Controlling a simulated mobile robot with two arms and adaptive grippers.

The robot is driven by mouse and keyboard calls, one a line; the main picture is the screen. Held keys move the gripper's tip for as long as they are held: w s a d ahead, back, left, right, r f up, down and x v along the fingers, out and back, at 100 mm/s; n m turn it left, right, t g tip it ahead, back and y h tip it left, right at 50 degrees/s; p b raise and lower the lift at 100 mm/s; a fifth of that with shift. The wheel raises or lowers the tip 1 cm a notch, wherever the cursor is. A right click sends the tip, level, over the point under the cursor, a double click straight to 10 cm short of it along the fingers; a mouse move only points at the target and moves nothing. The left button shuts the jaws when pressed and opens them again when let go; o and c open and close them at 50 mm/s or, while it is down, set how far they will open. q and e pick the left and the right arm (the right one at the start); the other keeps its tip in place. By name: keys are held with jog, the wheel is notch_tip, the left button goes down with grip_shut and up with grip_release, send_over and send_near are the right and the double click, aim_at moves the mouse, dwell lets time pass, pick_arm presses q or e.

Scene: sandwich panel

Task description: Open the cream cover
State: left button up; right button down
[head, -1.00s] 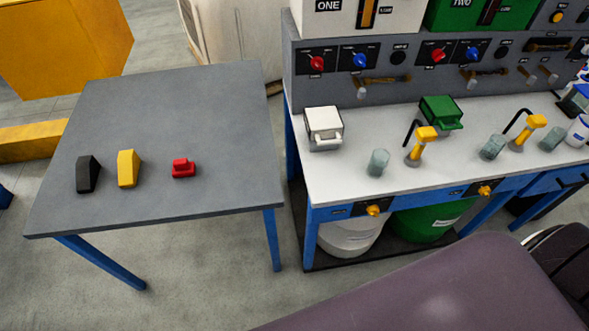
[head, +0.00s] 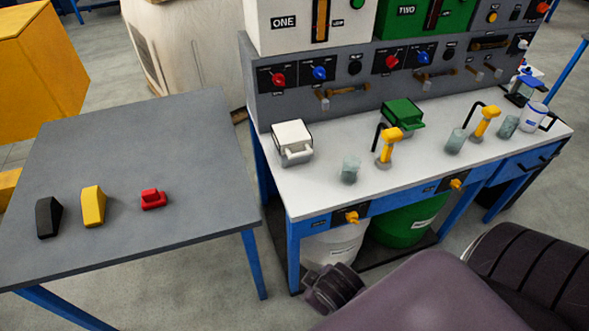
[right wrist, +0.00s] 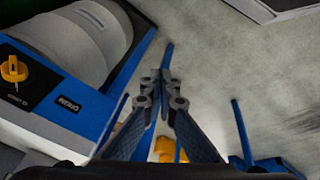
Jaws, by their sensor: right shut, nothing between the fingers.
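The cream cover (head: 292,138) is a small off-white box-shaped lid with a handle (head: 297,154) on its front. It sits on the left end of the white bench top in the head view and looks shut. My right gripper (right wrist: 163,85) shows in the right wrist view with its fingers together and nothing between them. It is low, by the bench front, apart from the cover, which is not in that view. A yellow knob (right wrist: 14,70) and a pale drum (right wrist: 85,40) are to its left. My left gripper is not in view.
A green cover (head: 403,113), glass jars (head: 350,170) and yellow-topped taps (head: 388,148) stand along the bench (head: 320,190). A control panel (head: 300,98) rises behind. A grey table (head: 130,125) on the left holds black, yellow and red pieces.

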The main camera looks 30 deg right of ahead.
jog(key=w+d+r+n+t+h, duration=0.2)
jog(key=w+d+r+n, duration=0.2)
jog(key=w+r+n, duration=0.1)
jog(key=n+t+h, duration=0.1)
jog(key=n+t, duration=0.6)
jog(key=n, duration=1.4)
send_near(295, 181)
jog(key=shift+s+d+r+b, duration=0.1)
jog(key=shift+s+r+b, duration=0.1)
jog(key=shift+s+r, duration=0.25)
jog(key=shift+s+d+r+b, duration=0.15)
jog(key=shift+s+r, duration=0.15)
jog(key=shift+r, duration=0.4)
jog(key=n, duration=0.1)
jog(key=w+n, duration=0.1)
jog(key=shift+a+r+n+t, duration=0.2)
jog(key=shift+n+t, duration=0.1)
jog(key=shift+t, duration=0.1)
jog(key=shift+w, duration=0.2)
jog(key=x, duration=1)
notch_tip(295, 181, up, 3)
jog(key=shift+s+r+p, duration=0.15)
jog(key=shift+r+p, duration=0.05)
jog(key=shift+p, duration=0.9)
jog(key=shift+r, duration=0.3)
